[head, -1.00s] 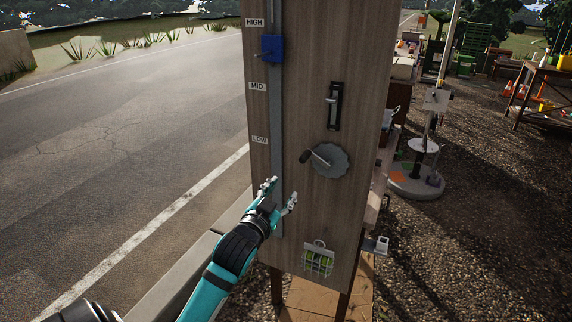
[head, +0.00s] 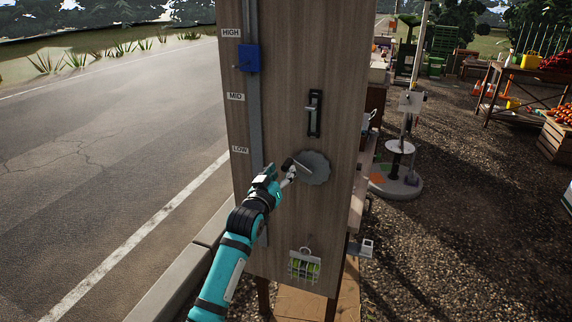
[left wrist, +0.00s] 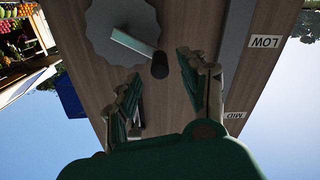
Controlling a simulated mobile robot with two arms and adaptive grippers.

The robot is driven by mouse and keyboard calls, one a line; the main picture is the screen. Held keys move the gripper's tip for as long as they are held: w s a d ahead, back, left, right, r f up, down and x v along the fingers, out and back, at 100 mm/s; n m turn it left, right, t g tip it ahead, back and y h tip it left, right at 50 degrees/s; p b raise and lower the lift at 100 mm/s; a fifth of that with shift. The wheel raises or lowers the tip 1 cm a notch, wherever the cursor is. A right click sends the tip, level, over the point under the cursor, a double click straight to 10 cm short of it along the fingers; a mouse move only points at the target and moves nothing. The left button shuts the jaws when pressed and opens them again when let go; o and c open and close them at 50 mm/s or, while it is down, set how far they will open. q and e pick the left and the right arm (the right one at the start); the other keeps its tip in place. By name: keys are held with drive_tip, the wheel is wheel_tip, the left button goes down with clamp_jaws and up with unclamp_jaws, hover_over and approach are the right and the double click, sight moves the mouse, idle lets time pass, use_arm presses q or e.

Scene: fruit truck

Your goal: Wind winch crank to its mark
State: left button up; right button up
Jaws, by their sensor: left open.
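The winch crank is a grey scalloped disc (head: 316,169) on the wooden panel, with a silver arm and a black knob (head: 288,163) at its left side. In the left wrist view the disc (left wrist: 112,20), the silver crank arm (left wrist: 132,42) and the dark knob (left wrist: 159,66) show clearly. My left gripper (head: 282,176) is open at the knob. In the wrist view its fingers lie on either side of the knob; I cannot tell whether they touch it. My right gripper is not in view.
A blue slider (head: 249,58) sits on a vertical rail between the HIGH (head: 231,33) and MID (head: 236,96) labels, with LOW (head: 240,150) below. A lever switch (head: 315,113) is above the crank. A padlock-like caged item (head: 304,266) hangs below.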

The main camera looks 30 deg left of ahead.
sight(284, 169)
use_arm(q)
drive_tip(key=shift+x, duration=2.05)
drive_tip(key=shift+c, duration=0.3)
clamp_jaws()
